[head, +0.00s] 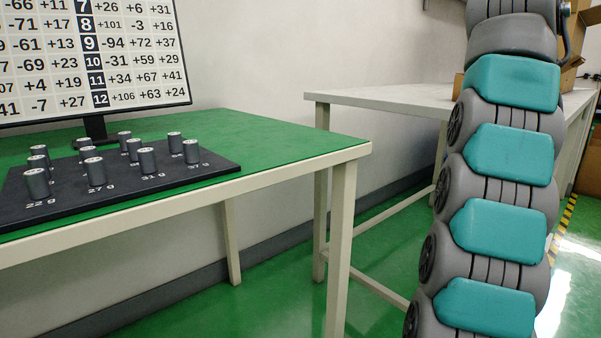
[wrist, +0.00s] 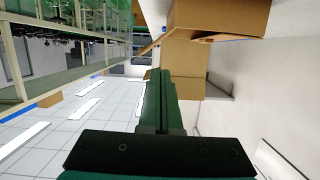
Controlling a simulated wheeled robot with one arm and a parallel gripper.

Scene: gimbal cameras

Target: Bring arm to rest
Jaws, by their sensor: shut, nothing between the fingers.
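My arm (head: 500,170), with grey and teal segments, rises upright along the right side of the head view and runs out of the top of the frame. Its end is not seen there. In the wrist view, my gripper (wrist: 160,76) has its two dark green fingers closed together. Nothing is held between them. The fingers point toward cardboard boxes (wrist: 186,62) that lie beyond the tips, apart from them.
A green-topped table (head: 290,146) at left bears a black board (head: 130,192) with several grey cylinders (head: 146,161) and a number screen (head: 90,50). A white table (head: 390,97) stands behind, partly hidden by my arm. Green floor (head: 270,305) shows below.

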